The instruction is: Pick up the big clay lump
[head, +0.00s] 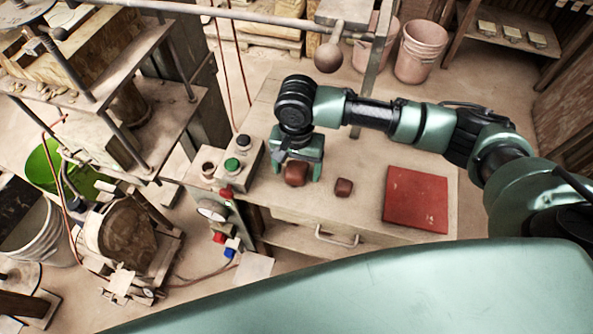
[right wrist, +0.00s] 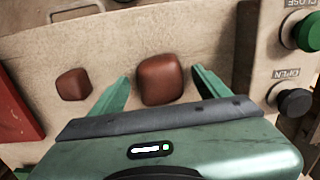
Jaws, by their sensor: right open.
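The big clay lump (head: 295,173) is a reddish-brown rounded block on the table top (head: 357,213). It also shows in the right wrist view (right wrist: 161,79), between the two fingers. My right gripper (head: 297,177) is open around the lump, with a finger on either side; in the wrist view gaps show between lump and fingers. A smaller reddish-brown lump (head: 343,187) lies a little to the right on the table, and in the right wrist view (right wrist: 73,84) it is left of the fingers. My left gripper is not in view.
A red square mat (head: 416,199) lies on the table's right side. A control box with a green button (head: 232,165) and a black button (head: 243,141) stands close left of the gripper. A drawer handle (head: 337,238) is on the table's front.

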